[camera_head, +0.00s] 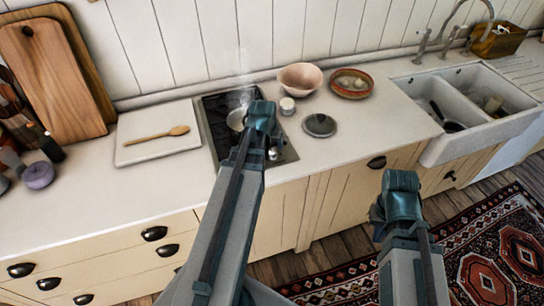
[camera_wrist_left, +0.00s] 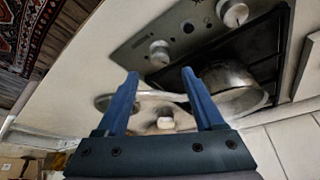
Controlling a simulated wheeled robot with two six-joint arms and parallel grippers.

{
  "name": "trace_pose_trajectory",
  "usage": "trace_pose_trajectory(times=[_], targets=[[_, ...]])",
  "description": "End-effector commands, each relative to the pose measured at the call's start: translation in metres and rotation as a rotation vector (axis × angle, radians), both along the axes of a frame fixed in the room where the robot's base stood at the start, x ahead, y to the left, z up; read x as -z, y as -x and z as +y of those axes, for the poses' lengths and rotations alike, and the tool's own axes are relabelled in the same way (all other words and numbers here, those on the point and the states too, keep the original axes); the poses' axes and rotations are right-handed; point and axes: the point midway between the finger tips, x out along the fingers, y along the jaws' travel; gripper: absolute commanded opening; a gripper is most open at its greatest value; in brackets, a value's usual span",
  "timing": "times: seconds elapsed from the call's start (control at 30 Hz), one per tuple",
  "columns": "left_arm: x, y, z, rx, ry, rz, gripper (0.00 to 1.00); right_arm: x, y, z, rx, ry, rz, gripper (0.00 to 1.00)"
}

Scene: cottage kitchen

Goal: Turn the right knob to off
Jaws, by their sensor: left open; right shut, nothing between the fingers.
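The right knob (camera_head: 275,153) is a small silver dial on the front part of the hob panel. In the left wrist view, which is turned round, it is the left-hand knob (camera_wrist_left: 160,53), just beyond my fingertips. Its setting is too small to read. The other knob (camera_wrist_left: 232,12) sits at the top; my arm hides it in the head view. My left gripper (camera_wrist_left: 160,72) is open and empty over the hob, its fingers apart and not visibly touching the knob. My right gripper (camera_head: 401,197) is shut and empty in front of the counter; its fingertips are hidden.
A steaming metal pan (camera_wrist_left: 232,90) stands on the hob beside my left fingers. A grey lid (camera_head: 319,125), a white jar (camera_head: 287,105), a pink bowl (camera_head: 300,77) and a patterned dish (camera_head: 351,83) are right of the hob. A board with a wooden spoon (camera_head: 158,136) lies left.

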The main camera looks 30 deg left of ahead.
Motion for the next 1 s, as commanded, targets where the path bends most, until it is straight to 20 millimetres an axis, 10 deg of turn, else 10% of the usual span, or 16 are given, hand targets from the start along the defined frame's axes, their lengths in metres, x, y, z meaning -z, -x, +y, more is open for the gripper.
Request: trace_pose_trajectory(times=[0.33, 0.77, 1.0], targets=[[0.054, -0.020, 0.006, 0.000, 0.000, 0.000, 0.69, 0.054, 0.000, 0.000, 0.002, 0.000, 0.000, 0.00], [0.062, -0.025, 0.008, 0.000, 0.000, 0.000, 0.69, 0.062, 0.000, 0.000, 0.002, 0.000, 0.000, 0.00], [0.062, -0.025, 0.008, 0.000, 0.000, 0.000, 0.31, 0.062, 0.000, 0.000, 0.002, 0.000, 0.000, 0.00]])
